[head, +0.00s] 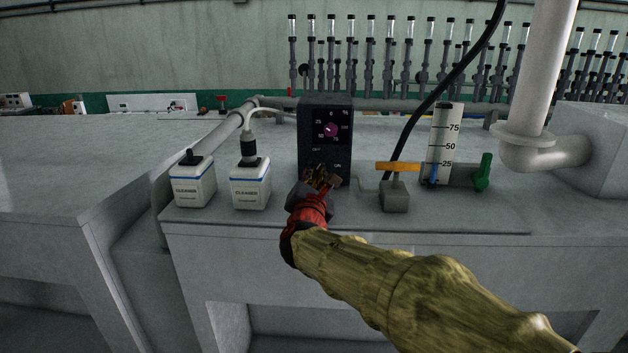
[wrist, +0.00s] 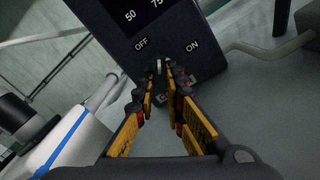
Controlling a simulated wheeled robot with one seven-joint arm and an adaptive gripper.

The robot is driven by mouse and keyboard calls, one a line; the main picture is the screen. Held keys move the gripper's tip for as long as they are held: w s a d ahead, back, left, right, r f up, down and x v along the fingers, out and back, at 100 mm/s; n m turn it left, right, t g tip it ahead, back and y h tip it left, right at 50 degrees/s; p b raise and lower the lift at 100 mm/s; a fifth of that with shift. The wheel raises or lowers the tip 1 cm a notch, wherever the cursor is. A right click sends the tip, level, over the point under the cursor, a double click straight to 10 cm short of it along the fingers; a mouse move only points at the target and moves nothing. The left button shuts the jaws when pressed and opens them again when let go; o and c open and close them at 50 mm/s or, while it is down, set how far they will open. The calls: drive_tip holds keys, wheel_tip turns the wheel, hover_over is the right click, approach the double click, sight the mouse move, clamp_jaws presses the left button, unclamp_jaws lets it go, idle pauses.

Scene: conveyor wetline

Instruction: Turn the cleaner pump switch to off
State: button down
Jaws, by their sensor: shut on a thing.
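The switch (wrist: 158,66) is a small grey lever below and between these labels. My gripper (wrist: 160,80) is shut on the switch, one finger on each side. The fingers hide most of it, so I cannot tell its exact setting. In the head view my gripper (head: 322,178) covers the switch.
Two white cleaner bottles (head: 194,186) (head: 251,188) stand left of the pump; a hose rises from the right one. Right of it are a grey block with a black cable (head: 395,197), an orange handle (head: 398,167), a graduated cylinder (head: 441,140) and a green valve handle (head: 483,171).

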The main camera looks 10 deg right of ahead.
drive_tip(key=n+b, duration=0.1)
drive_tip(key=n, duration=0.2)
drive_tip(key=shift+b, duration=0.35)
drive_tip(key=shift+d+n+b, duration=0.1)
drive_tip(key=shift+n+b, duration=0.25)
drive_tip(key=shift+n, duration=1.45)
drive_tip(key=c, duration=2)
unclamp_jaws()
drive_tip(key=shift+o, duration=0.8)
drive_tip(key=shift+s, duration=0.1)
drive_tip(key=v, duration=1.2)
